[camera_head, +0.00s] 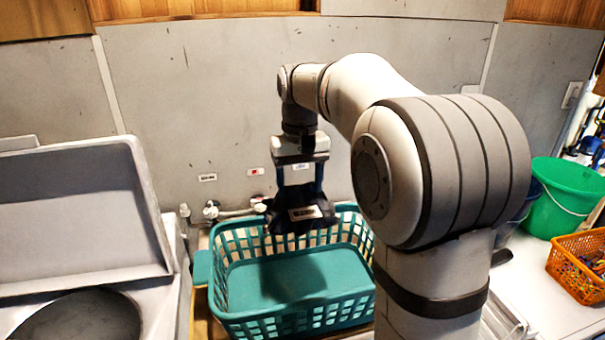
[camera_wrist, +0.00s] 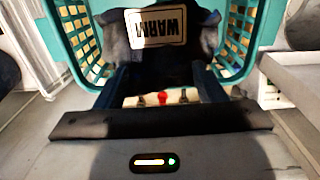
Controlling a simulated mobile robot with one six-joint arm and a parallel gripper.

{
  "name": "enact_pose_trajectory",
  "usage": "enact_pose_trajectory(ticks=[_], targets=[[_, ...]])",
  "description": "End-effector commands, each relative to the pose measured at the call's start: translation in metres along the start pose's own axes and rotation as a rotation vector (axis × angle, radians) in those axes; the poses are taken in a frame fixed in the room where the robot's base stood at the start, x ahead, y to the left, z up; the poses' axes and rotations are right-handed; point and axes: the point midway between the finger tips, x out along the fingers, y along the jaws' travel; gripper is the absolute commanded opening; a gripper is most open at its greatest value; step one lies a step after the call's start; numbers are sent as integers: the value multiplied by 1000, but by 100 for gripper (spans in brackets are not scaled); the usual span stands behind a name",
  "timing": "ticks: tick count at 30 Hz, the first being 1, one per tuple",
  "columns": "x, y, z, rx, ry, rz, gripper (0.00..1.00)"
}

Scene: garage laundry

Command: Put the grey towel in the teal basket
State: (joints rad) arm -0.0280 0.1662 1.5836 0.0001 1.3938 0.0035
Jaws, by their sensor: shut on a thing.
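A bunched dark grey cloth (camera_head: 298,215), which looks like the grey towel, hangs from my gripper (camera_head: 300,190) above the back part of the teal basket (camera_head: 285,288). My gripper points down and is shut on the cloth. In the wrist view the cloth (camera_wrist: 160,65) lies between the fingers and carries a pale label reading "WARM" upside down. The basket (camera_wrist: 76,35) shows on both sides of it there. The basket's floor is bare where I see it, with a shadow on it. The cloth hides part of the back wall.
A grey appliance with a raised lid (camera_head: 80,215) stands at the left. Taps (camera_head: 211,211) and pipes run along the wall behind the basket. A green bucket (camera_head: 562,200) and an orange basket (camera_head: 577,265) of small items stand at the right. My arm hides the area right of the basket.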

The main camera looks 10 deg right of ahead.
Motion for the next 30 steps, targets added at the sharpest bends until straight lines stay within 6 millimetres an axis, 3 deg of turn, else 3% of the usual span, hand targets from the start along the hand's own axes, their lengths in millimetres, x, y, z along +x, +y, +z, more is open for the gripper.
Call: enact_pose_trajectory(ticks=[30], targets=[[100,9,0,20,0,0,18]])
